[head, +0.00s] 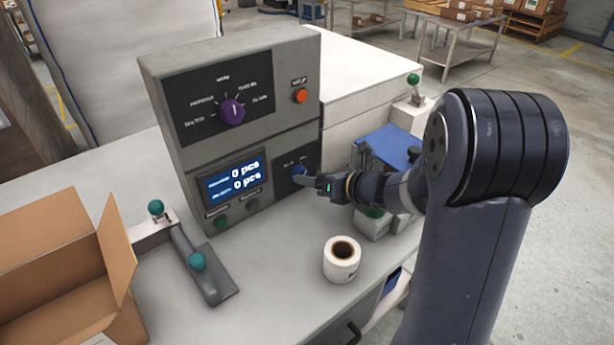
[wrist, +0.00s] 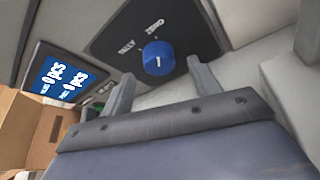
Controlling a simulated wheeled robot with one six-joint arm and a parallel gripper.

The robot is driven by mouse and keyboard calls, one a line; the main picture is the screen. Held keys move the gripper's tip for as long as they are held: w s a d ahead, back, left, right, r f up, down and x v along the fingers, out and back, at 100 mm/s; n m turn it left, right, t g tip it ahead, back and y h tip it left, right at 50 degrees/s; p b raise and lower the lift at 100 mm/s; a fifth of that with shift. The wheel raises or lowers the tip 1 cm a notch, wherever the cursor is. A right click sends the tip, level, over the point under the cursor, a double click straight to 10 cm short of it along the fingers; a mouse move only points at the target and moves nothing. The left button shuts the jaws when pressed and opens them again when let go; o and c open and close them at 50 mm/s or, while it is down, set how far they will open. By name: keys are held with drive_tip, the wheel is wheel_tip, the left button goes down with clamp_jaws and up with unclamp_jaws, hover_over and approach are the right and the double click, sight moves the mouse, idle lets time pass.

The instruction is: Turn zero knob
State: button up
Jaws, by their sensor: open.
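The blue knob (wrist: 158,58) sits on a dark panel marked TALLY and ZERO and carries a short white mark. In the head view the knob (head: 298,170) is on the lower right of the grey console (head: 165,95), partly hidden by my gripper. My gripper (head: 305,180) is open in front of the panel, its fingers close to the knob. In the wrist view one finger shows to each side below the knob, with gaps between them and it. I cannot tell whether the fingertips reach past its face. The display (head: 236,180) reads 0 pcs on both lines.
A purple knob (head: 231,111) and an orange button (head: 301,96) are higher on the console. A label roll (head: 341,260) stands on the bench below my gripper. A lever unit (head: 205,270) and an open cardboard box (head: 60,245) are at left. A blue-topped item (head: 388,145) stands behind my wrist.

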drive_tip(key=shift+x, duration=1.4)
drive_tip(key=shift+c, duration=0.3)
drive_tip(key=c, duration=0.9)
